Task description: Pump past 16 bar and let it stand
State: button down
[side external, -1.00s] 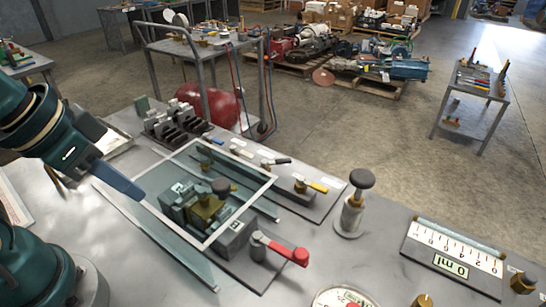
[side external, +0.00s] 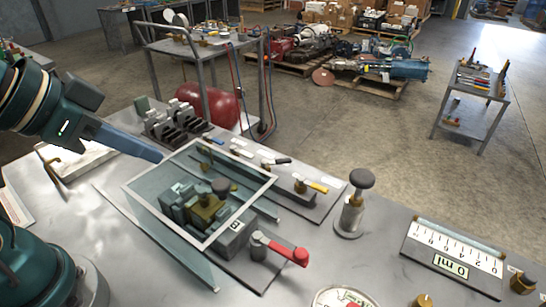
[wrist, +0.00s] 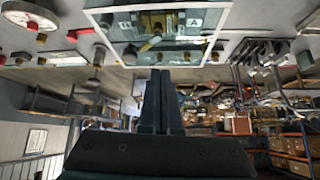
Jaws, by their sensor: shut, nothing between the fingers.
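A plunger post with a round black knob (side external: 352,200), probably the pump, stands upright on the bench. A clear guard with a pale frame (side external: 240,220) stands around a brass and grey block with a black knob (side external: 207,208). A red lever (side external: 285,250) lies beside the guard. My gripper (side external: 158,156) is shut and empty, near the guard's far left corner. Its fingers (wrist: 158,75) show together in the wrist view.
Small valves with coloured levers (side external: 300,182) line the plate behind the guard. The bench between the plunger post and the scale panel is clear.

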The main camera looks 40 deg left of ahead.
jog(key=w+r+n+t+y, duration=0.15)
jog(key=w+r+t, duration=0.6)
jog(key=r, duration=0.75)
jog(key=w+r+n+t+y, duration=0.1)
jog(key=w+r+n+t, duration=0.25)
jog(key=w+r, duration=0.9)
jog(key=d+f+g, duration=0.6)
jog(key=d+f, duration=0.2)
jog(key=f, duration=0.3)
jog(key=s+d+f+m+g+h, duration=0.1)
jog(key=s+d+f+g, duration=0.1)
jog(key=d+f, duration=0.3)
jog(key=s+d+f+m+g, duration=0.1)
jog(key=s+d+f+m, duration=0.1)
jog(key=s+d+f, duration=0.3)
jog(key=d+f, duration=0.1)
jog(key=d, duration=0.3)
jog(key=shift+d+g+h, duration=0.25)
jog(key=shift+g+h, duration=0.1)
jog(key=shift+g, duration=0.05)
